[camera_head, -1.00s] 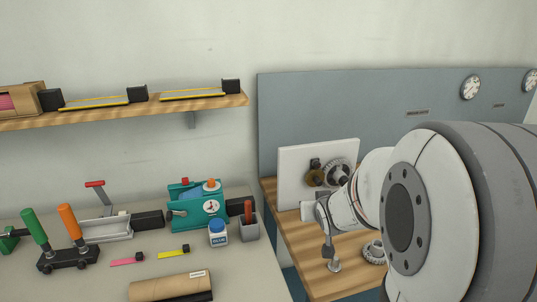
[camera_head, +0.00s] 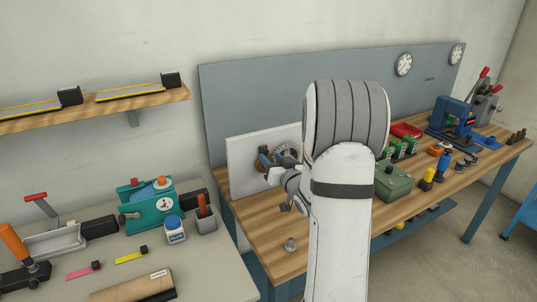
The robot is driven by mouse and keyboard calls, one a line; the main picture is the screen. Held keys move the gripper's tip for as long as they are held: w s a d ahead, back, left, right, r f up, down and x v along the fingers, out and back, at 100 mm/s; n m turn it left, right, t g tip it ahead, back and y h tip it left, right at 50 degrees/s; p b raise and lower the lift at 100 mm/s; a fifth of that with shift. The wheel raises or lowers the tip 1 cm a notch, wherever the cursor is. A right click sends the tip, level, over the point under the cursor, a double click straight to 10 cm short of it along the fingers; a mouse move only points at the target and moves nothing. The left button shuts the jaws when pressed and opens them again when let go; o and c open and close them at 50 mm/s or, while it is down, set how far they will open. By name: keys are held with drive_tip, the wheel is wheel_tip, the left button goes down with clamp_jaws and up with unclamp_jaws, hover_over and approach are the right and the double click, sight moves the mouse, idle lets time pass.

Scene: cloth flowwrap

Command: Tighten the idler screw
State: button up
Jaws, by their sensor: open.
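A white upright panel (camera_head: 240,165) stands at the left end of the wooden bench, in front of the grey backboard. A dark toothed gear (camera_head: 290,152) is mounted on it, with a smaller part beside it on the left. The idler screw cannot be made out at this size. My gripper (camera_head: 269,168) is open in front of the panel, close to the gear's lower left. It overlaps the gear in the picture, so I cannot tell whether it touches. My arm hides the panel's right side.
A small round metal part (camera_head: 290,245) lies on the wooden bench (camera_head: 262,230). A green box (camera_head: 394,183), yellow-topped tool (camera_head: 428,178) and blue press (camera_head: 455,120) stand to the right. A teal device (camera_head: 147,205) and blue-lidded jar (camera_head: 175,230) stand on the left table.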

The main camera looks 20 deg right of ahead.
sight(265, 151)
drive_tip(key=shift+w, duration=1.35)
drive_tip(key=shift+c, duration=0.5)
clamp_jaws()
